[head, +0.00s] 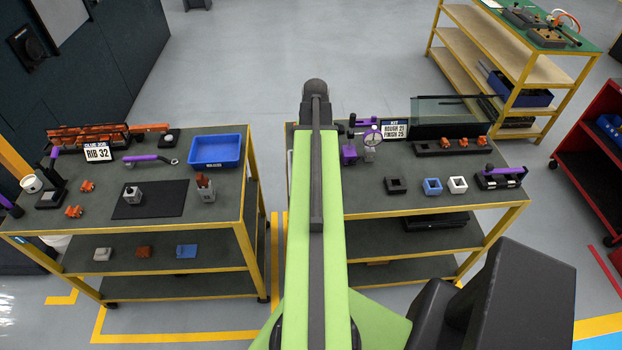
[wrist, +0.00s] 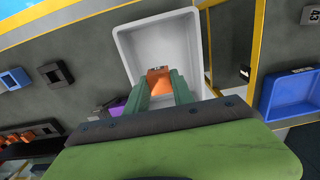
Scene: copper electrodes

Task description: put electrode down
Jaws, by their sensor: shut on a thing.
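In the wrist view, my gripper (wrist: 161,89) has its two green fingers closed on a copper-orange electrode (wrist: 158,78). The electrode is over the inside of a pale grey-white tray (wrist: 132,45). I cannot tell whether the electrode touches the tray floor or hangs above it. The tray looks empty otherwise, though the fingers and wrist cover its near part. In the head view, my arm hides the gripper, the held electrode and most or all of the tray.
A blue bin (head: 214,151) stands on the left table (head: 150,236). The right table (head: 420,207) holds a black block (head: 396,186), a blue block (head: 432,187) and a white block (head: 457,185). A sign (head: 395,129) stands behind them. A gap separates the tables.

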